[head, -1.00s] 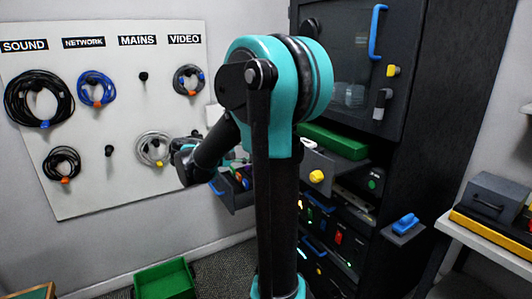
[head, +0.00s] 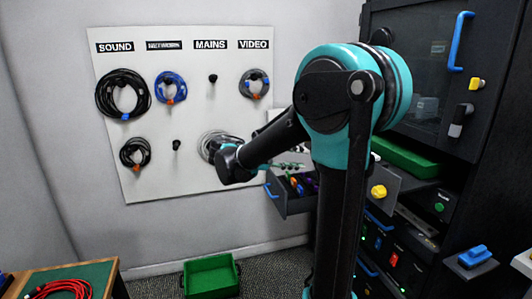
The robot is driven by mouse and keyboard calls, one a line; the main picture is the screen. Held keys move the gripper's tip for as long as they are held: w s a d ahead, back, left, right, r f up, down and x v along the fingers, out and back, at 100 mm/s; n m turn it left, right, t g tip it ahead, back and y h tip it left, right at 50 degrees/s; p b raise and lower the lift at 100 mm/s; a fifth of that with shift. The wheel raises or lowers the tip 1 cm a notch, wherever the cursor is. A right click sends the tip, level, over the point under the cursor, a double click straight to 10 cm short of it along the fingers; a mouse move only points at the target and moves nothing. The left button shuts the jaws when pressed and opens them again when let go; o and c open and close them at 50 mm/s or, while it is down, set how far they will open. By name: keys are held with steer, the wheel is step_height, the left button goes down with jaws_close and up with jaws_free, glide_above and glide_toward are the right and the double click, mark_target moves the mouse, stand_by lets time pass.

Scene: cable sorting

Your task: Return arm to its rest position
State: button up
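My arm (head: 330,100) rises from the lower middle to a large teal joint. From there a dark link slopes down and left to an elbow (head: 228,165) in front of the pegboard. A shorter section with a teal band turns back right toward an open drawer (head: 293,205). My gripper lies around the far end of that section. It is too small and partly hidden, so I cannot make out its fingers or whether it holds anything.
A pegboard (head: 150,190) labelled SOUND, NETWORK, MAINS and VIDEO carries several coiled cables. The open drawer juts from the dark rack (head: 490,190) and holds small coloured items. A green crate (head: 211,278) stands on the floor. A red cable (head: 65,289) lies on a table at lower left.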

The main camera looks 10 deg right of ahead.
steer(key=s+d+f+y, duration=0.1)
steer(key=s+f+y, duration=0.25)
steer(key=f, duration=0.45)
steer(key=s+d+f+y, duration=0.1)
steer(key=s+f+y, duration=0.25)
steer(key=f, duration=0.45)
steer(key=s+a+f+m+t+y, duration=0.1)
steer(key=s+a+f+t+y, duration=0.2)
steer(key=s+a+f+y, duration=0.5)
step_height(320, 180, down, 4)
steer(key=shift+s+a+r+y, duration=0.1)
steer(key=shift+s+a+y, duration=0.3)
steer(key=shift+a, duration=0.85)
